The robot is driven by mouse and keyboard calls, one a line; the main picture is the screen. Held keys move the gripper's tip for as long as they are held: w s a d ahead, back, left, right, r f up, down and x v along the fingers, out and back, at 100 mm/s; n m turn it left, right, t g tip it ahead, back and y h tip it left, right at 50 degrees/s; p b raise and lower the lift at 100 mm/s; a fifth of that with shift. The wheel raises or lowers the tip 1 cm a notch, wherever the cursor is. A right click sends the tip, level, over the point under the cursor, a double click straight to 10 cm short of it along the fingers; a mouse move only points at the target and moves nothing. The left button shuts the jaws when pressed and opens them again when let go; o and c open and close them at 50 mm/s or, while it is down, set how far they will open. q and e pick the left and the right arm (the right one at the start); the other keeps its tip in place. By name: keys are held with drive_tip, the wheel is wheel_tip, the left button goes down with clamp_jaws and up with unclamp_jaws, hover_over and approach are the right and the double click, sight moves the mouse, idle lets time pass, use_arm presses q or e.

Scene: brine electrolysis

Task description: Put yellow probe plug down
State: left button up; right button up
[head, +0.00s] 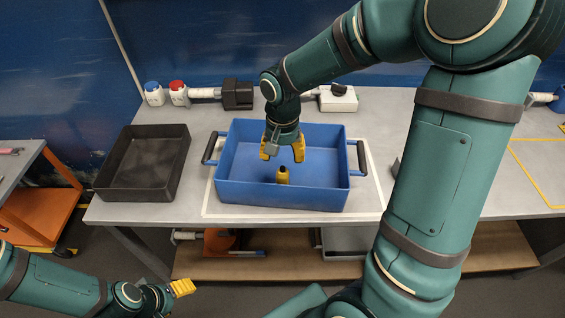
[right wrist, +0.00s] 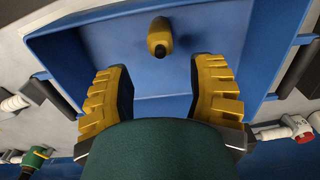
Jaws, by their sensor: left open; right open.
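The yellow probe plug (head: 283,176) stands in the blue tray (head: 232,187), near the middle of its floor, with its dark tip up. It also shows in the right wrist view (right wrist: 160,38), beyond the fingertips and between their lines. My right gripper (head: 283,154) is open and empty above the tray, just behind and above the plug and apart from it. Its two yellow fingers show wide apart in the right wrist view (right wrist: 160,75). My left gripper (head: 184,287) is open and empty, low at the lower left, away from the table.
A black tray (head: 128,190) stands left of the blue tray. Behind are blue-capped (head: 154,94) and red-capped (head: 179,93) containers, a dark block (head: 237,94) and a white box (head: 338,99). A white outline surrounds the blue tray. An orange cart (head: 38,205) stands at the far left.

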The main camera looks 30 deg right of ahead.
drive_tip(key=shift+r, duration=1.35)
